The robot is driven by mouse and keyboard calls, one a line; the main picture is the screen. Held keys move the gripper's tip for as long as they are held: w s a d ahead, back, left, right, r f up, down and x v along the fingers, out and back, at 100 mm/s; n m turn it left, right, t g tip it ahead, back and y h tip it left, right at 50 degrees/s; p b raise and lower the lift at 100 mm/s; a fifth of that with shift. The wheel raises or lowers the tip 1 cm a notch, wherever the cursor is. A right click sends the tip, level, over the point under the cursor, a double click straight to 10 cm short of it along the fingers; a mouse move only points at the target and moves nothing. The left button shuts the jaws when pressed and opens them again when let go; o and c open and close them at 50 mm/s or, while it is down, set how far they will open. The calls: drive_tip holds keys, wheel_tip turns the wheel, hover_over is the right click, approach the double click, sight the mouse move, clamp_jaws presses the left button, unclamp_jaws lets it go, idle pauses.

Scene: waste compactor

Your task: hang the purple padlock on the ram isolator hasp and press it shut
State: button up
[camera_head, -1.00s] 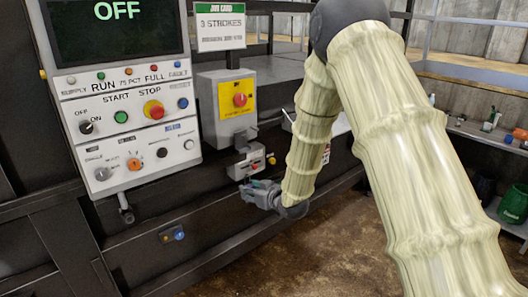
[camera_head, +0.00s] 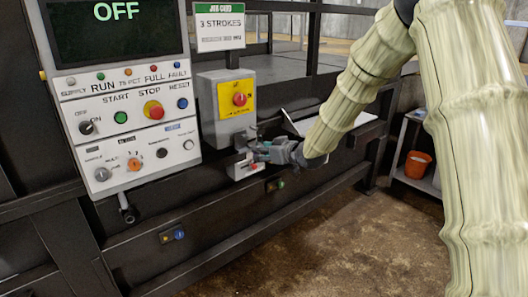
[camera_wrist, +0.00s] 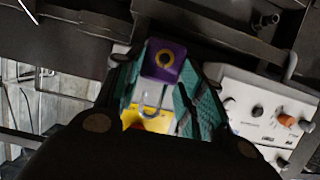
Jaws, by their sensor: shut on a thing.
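The purple padlock (camera_wrist: 163,60) shows in the wrist view between the teal pads of my gripper (camera_wrist: 165,85), which is shut on its body. Its pale U-shaped shackle (camera_wrist: 151,104) lies in front of a yellow patch. In the head view my gripper (camera_head: 258,152) reaches in from the right, just below the grey ram isolator box (camera_head: 214,104) with its yellow plate and red knob. The padlock cannot be made out there. The hasp is too small and partly covered to tell clearly. I cannot tell whether the shackle is around it or apart.
The control panel (camera_head: 130,150) with knobs and an OFF screen stands to the left. A dark rail (camera_head: 300,205) runs below. An orange bucket (camera_head: 418,164) is on a shelf at the right; open floor lies in front.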

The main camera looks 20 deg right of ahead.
drive_tip(key=shift+w+a, duration=0.35)
drive_tip(key=shift+w, duration=0.55)
drive_tip(key=shift+w+a, duration=0.3)
drive_tip(key=shift+w, duration=0.65)
drive_tip(key=shift+w+a, duration=0.35)
drive_tip(key=shift+w, duration=0.55)
drive_tip(key=shift+w+a+p, duration=0.3)
drive_tip(key=shift+w+a, duration=0.05)
drive_tip(key=shift+w, duration=0.5)
drive_tip(key=shift+w+a+p, duration=0.25)
drive_tip(key=shift+w+a, duration=0.05)
drive_tip(key=shift+w, duration=0.5)
idle(0.9)
drive_tip(key=shift+w+a, duration=0.1)
drive_tip(key=shift+w, duration=0.2)
drive_tip(key=shift+f, duration=0.15)
idle(0.5)
drive_tip(key=o, duration=1)
drive_tip(key=shift+s, duration=0.1)
drive_tip(key=shift+c, duration=0.4)
drive_tip(key=shift+p+v, duration=0.65)
drive_tip(key=shift+v, duration=2.8)
